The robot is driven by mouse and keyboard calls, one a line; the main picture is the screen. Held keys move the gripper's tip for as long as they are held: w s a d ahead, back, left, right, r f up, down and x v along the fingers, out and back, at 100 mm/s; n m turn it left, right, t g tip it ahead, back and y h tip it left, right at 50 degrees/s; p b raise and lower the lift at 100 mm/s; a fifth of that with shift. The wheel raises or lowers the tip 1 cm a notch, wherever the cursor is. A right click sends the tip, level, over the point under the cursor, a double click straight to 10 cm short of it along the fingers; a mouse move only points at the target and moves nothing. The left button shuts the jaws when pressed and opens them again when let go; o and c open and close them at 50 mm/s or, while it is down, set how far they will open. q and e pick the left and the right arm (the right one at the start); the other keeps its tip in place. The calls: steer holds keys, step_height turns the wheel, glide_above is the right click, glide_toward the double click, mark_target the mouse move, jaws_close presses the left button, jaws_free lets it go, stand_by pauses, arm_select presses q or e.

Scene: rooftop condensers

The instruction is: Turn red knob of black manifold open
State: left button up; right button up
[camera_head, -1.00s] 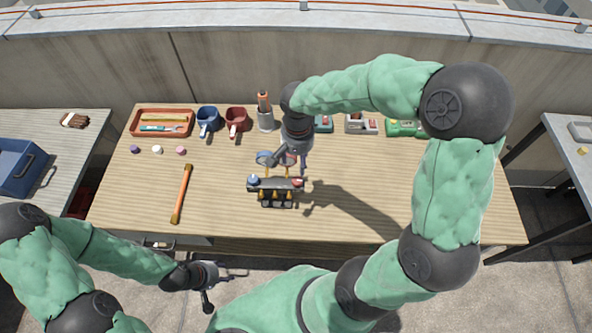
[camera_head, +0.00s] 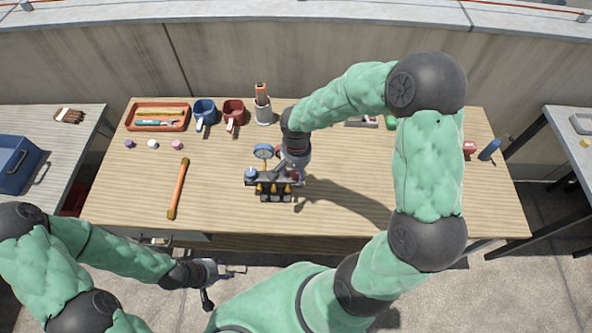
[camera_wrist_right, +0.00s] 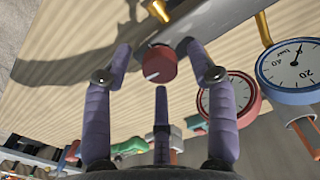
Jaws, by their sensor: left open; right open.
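The black manifold (camera_head: 268,182) stands on the wooden table, with a blue knob (camera_head: 250,174) at its left end and brass fittings at its front. Its red knob (camera_wrist_right: 160,66) shows in the right wrist view, with a white mark on its face; in the head view my gripper mostly hides it. My right gripper (camera_head: 297,176) is over the manifold's right end. Its open fingers (camera_wrist_right: 158,52) stand on both sides of the red knob, with visible gaps. My left gripper (camera_head: 228,271) is open and empty, low in front of the table.
A blue-rimmed gauge (camera_head: 263,151) and a red-rimmed gauge (camera_wrist_right: 235,95) rise close beside the right gripper. A yellow-orange-handled tool (camera_head: 178,188) lies at left. The table's right front is clear.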

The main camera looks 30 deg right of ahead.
steer(key=shift+c, duration=0.2)
steer(key=c, duration=1.1)
steer(key=shift+n, duration=0.3)
steer(key=n+p, duration=0.1)
steer(key=n, duration=0.3)
steer(key=n+p, duration=0.1)
steer(key=n, duration=0.3)
steer(key=shift+r+n, duration=0.1)
steer(key=shift+n, duration=0.3)
steer(key=n+p, duration=0.2)
steer(key=n, duration=0.3)
steer(key=shift+n+p, duration=1.25)
steer(key=shift+n, duration=1.15)
